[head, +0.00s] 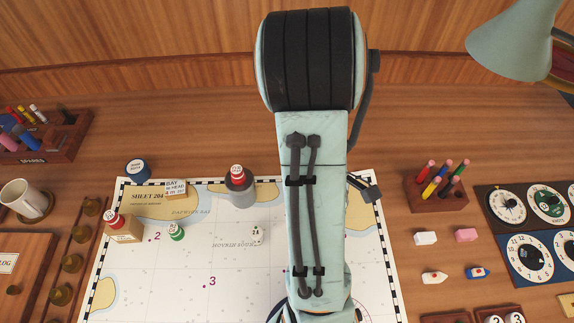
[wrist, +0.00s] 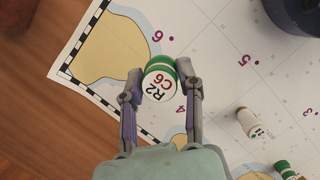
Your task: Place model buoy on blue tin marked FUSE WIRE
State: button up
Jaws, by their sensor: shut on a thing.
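A green-and-white model buoy (wrist: 160,68), marked R2 and C6 on its white top, sits between the fingers of my gripper (wrist: 158,84) in the wrist view. My gripper is shut on it, over the chart near a yellow land patch. In the head view my arm hides the held buoy; only a dark part of the gripper shows right of the arm. A blue tin (head: 137,171) with a pale label on top stands at the chart's upper left corner, well left of my arm. Its lettering is too small to read surely. Its top looks bare.
On the chart (head: 130,278) stand a grey tin (head: 241,194) with a red buoy on top, a wooden block (head: 125,232) with a red buoy, a green buoy (head: 176,233) and a white buoy (head: 256,236). A small sign (head: 176,188) stands beside the blue tin.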

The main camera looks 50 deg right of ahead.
jog(key=shift+w+a+n, duration=0.1)
jog(key=shift+a+n, duration=0.1)
jog(key=shift+n, duration=0.7)
jog(key=w+r+n+t+h, duration=0.1)
jog(key=w+r+n+t, duration=0.15)
jog(key=w+n, duration=0.85)
jog(key=w+r+n+t+h, duration=0.1)
jog(key=w+r+n+t, duration=0.15)
jog(key=w+n, duration=0.75)
jog(key=w+a+r+n+t+y, duration=0.1)
jog(key=w+a+n, duration=0.3)
jog(key=w+a, duration=0.55)
jog(key=w+a+r+n+y, duration=0.15)
jog(key=w+a+n, duration=0.3)
jog(key=a, duration=0.95)
send_over(135, 165)
jog(key=s, duration=0.2)
jog(key=shift+m+h, duration=0.35)
jog(key=x, duration=0.3)
jog(key=s+x, duration=0.1)
jog(key=x, duration=0.4)
jog(key=shift+s+a+f, duration=0.2)
jog(key=shift+a+f, duration=0.2)
jog(key=shift+f, duration=0.15)
jog(key=shift+w+f, duration=0.5)
jog(key=shift+f, duration=1.5)
jog(key=shift+f, duration=0.1)
